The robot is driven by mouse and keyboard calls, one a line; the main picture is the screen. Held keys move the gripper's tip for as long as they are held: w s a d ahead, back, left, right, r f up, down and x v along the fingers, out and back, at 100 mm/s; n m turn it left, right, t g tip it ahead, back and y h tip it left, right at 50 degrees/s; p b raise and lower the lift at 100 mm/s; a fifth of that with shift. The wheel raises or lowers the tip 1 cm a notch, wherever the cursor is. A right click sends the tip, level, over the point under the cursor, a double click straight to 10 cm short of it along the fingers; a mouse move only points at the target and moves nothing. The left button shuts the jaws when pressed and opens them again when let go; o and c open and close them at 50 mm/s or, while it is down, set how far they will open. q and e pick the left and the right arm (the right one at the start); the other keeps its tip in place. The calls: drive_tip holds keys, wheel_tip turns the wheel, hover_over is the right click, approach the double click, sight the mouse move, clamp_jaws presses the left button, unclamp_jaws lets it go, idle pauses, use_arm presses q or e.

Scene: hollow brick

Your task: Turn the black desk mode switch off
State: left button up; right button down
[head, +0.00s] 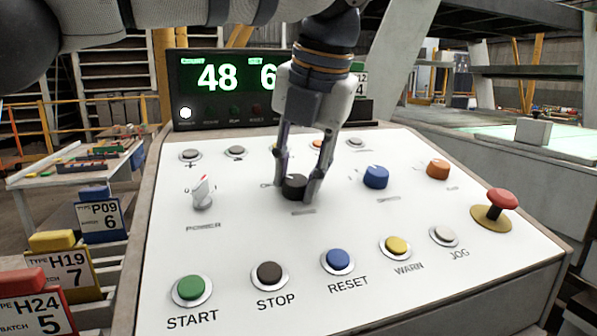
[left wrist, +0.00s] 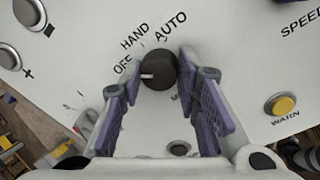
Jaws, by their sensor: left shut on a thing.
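The black mode switch (head: 294,184) is a round knob in the middle row of the white desk panel (head: 245,230). My left gripper (head: 297,190) reaches down from above and is shut on the knob, one finger on each side. The knob (left wrist: 159,70) also shows between the purple-padded fingers in the left wrist view. Its white mark points left there, just below the OFF label; HAND and AUTO lie further round above it. My right gripper is not in view.
A white-handled POWER switch (head: 202,191) stands left of the knob and a blue knob (head: 376,177) right of it. A display (head: 225,80) stands behind the panel.

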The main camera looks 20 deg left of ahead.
use_arm(q)
drive_tip(key=o, duration=1.2)
drive_tip(key=shift+c, duration=0.2)
drive_tip(key=v, duration=1.2)
